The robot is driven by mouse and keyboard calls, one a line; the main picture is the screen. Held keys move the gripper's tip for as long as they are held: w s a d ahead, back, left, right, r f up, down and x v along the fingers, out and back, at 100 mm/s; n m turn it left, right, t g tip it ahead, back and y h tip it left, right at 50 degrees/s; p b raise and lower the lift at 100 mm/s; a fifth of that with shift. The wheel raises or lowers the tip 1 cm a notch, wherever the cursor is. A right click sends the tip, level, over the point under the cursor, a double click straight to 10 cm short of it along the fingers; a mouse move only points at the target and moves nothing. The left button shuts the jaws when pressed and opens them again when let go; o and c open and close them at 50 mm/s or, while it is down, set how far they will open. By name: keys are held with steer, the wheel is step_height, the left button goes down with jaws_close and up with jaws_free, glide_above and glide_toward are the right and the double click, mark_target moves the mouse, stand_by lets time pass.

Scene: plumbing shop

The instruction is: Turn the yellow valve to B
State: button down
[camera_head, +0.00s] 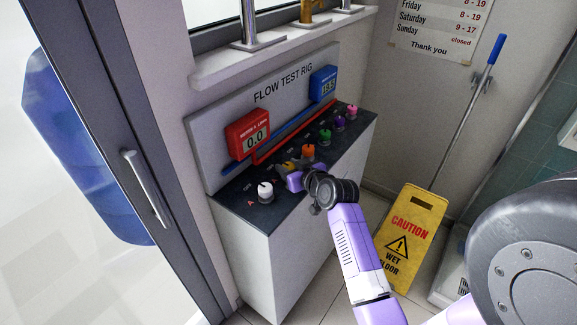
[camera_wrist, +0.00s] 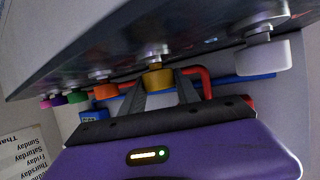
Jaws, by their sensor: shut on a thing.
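The yellow valve (camera_head: 289,166) sits on the dark top of the flow test rig, between the white valve (camera_head: 265,191) and the orange valve (camera_head: 308,151). My purple gripper (camera_head: 292,174) reaches it from the front right and partly hides it. In the wrist view the yellow valve (camera_wrist: 157,79) is between my two dark fingers (camera_wrist: 160,92), which are shut on it. The letters around the yellow valve are too small or hidden to read. The red meter (camera_head: 247,138) reads 0.0.
Green (camera_head: 325,137), purple (camera_head: 339,124) and pink (camera_head: 351,111) valves continue the row toward the back. A blue meter (camera_head: 324,84) is on the rig's panel (camera_head: 215,140). A yellow wet-floor sign (camera_head: 410,237) and a mop (camera_head: 465,130) stand to the right.

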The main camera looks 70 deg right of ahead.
steer(key=shift+a+r+m+g+p, duration=0.15)
steer(key=shift+m+g+p, duration=0.15)
steer(key=shift+p, duration=0.2)
steer(key=shift+w+m+g+h+p, duration=0.1)
steer(key=shift+m+g+h+p, duration=0.25)
steer(key=shift+h+p, duration=0.25)
steer(key=shift+f+m+g+h, duration=0.2)
steer(key=shift+m+g+h, duration=0.7)
steer(key=shift+m, duration=0.25)
steer(key=m+g+b, duration=0.1)
steer(key=b, duration=0.1)
steer(key=m+g+h+b, duration=0.1)
steer(key=b, duration=0.1)
steer(key=m+g+h+b, duration=0.1)
steer(key=m+g+b, duration=0.1)
steer(key=b, duration=0.1)
steer(key=shift+w+f, duration=0.15)
steer(key=shift+f, duration=0.15)
steer(key=m+g+b, duration=0.2)
steer(key=g+b, duration=0.1)
steer(key=m+g+b, duration=0.1)
steer(key=m+g, duration=0.1)
steer(key=shift+r+b, duration=0.25)
steer(key=shift+b, duration=0.1)
steer(key=shift+s, duration=0.2)
steer(key=c, duration=0.9)
jaws_free()
steer(key=shift+r, duration=0.1)
